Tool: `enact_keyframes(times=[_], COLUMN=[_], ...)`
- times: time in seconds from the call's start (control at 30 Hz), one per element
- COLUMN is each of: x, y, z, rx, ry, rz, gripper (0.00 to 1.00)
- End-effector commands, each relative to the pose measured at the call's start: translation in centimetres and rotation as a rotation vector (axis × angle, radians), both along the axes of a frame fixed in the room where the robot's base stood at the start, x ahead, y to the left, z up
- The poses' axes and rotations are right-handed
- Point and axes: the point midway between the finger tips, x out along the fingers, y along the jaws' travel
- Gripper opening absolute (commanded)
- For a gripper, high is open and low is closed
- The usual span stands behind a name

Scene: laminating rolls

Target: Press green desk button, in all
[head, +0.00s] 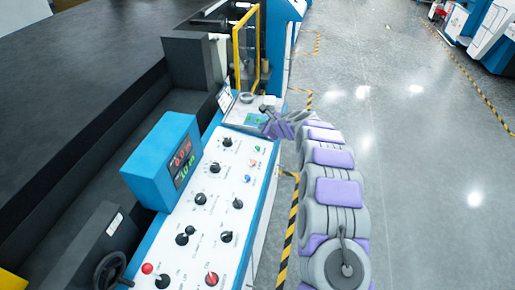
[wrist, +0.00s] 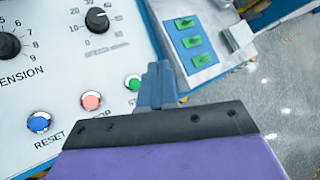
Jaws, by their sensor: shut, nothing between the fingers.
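A white sloped control panel (head: 215,205) carries a round green button (head: 257,149). In the wrist view the green button (wrist: 132,82) sits just left of my fingers, beside a red button (wrist: 91,100) and a blue button (wrist: 39,122). A small desk section beyond the panel bears a blue plate (wrist: 190,45) with several green rectangular pads (wrist: 192,42); the pads (head: 254,119) look small in the head view. My gripper (wrist: 155,76) is shut and empty, its tips between the round green button and the plate. Whether it touches anything is unclear. My gripper (head: 271,123) is over the panel's far end.
Several black knobs (head: 227,142) stand on the panel. A blue display box (head: 163,160) rises at its left. A yellow-framed guard (head: 246,50) stands beyond the desk section. Open grey floor (head: 410,170) with striped tape lies to the right.

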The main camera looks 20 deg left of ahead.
Motion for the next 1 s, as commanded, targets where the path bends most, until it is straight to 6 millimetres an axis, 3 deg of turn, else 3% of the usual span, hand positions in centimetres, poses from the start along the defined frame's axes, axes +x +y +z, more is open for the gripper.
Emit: enact_keyframes(times=[0.27,0.8,1.0], x=[0.0,-0.1,-0.1], y=[0.1,1.1,1.4], z=[-0.9,-7.4,-8.6], rx=[-0.001,-0.002,0.000], ry=[0.000,0.000,0.001], rz=[0.001,0.001,0.001], gripper=[0.00,0.00,0.00])
